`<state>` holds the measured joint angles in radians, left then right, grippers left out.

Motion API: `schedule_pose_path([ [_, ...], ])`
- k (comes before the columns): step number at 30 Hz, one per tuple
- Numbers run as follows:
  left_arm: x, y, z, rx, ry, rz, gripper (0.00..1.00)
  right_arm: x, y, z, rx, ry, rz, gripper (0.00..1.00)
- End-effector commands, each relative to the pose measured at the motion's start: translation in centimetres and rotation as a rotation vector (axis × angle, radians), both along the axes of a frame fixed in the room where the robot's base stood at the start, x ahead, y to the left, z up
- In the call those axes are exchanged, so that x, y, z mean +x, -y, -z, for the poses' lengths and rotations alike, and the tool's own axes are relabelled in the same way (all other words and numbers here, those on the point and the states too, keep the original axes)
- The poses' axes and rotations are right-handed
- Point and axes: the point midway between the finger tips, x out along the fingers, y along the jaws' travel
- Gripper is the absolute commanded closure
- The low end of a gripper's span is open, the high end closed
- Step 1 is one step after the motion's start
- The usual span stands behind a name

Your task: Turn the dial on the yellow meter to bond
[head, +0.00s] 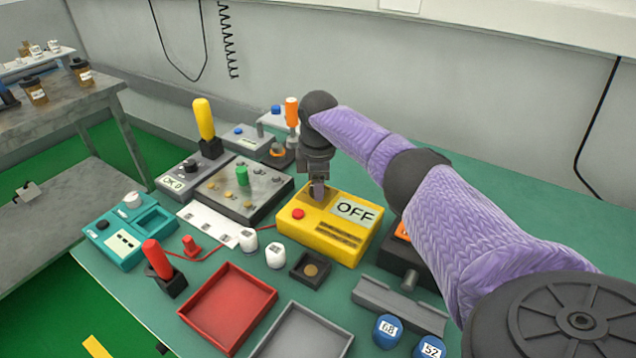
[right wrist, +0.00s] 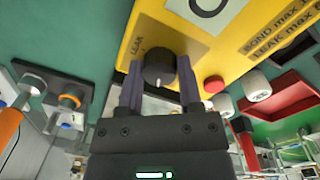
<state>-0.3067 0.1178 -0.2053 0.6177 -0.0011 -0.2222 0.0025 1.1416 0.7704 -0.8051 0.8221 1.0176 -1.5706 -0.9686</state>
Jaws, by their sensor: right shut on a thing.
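The yellow meter (head: 325,228) stands on the green table. Its display (head: 355,210) reads OFF, and a red button (head: 298,214) is on its top. My right gripper (head: 318,193) points down over the back left of the meter's top and hides the dial in the head view. In the right wrist view the black dial (right wrist: 159,68) with a white mark sits between the fingers of my right gripper (right wrist: 157,92), which is shut on it. The word LEAK is printed beside the dial. My left gripper is in neither view.
A grey panel with a green knob (head: 242,176) stands left of the meter. White cylinders (head: 275,256), a small dark tray (head: 310,270) and a red tray (head: 229,308) are in front. An orange-handled thing (head: 292,112) stands behind. A grey-black device stands close on the right.

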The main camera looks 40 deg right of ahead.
Motion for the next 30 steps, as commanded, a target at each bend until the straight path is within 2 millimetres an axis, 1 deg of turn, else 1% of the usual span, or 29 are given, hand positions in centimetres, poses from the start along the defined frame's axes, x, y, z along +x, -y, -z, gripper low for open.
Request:
schedule_pose_path([
  [5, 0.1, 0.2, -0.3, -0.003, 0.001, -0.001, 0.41, 0.0, 0.0, -0.1, 0.0, 0.001, 0.019, 1.0],
  [11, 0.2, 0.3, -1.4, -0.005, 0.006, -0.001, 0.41, 0.0, -0.1, -0.3, 0.002, 0.001, 0.11, 1.0],
  [15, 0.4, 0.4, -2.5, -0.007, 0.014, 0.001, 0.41, 0.0, -0.1, -0.4, 0.003, 0.0, 0.22, 1.0],
  [21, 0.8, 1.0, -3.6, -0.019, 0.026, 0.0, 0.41, 0.0, -0.2, -0.3, 0.004, 0.0, 0.409, 1.0],
  [30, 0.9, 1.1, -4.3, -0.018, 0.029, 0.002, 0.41, 0.0, -0.2, -0.1, 0.002, 0.0, 0.686, 1.0],
])
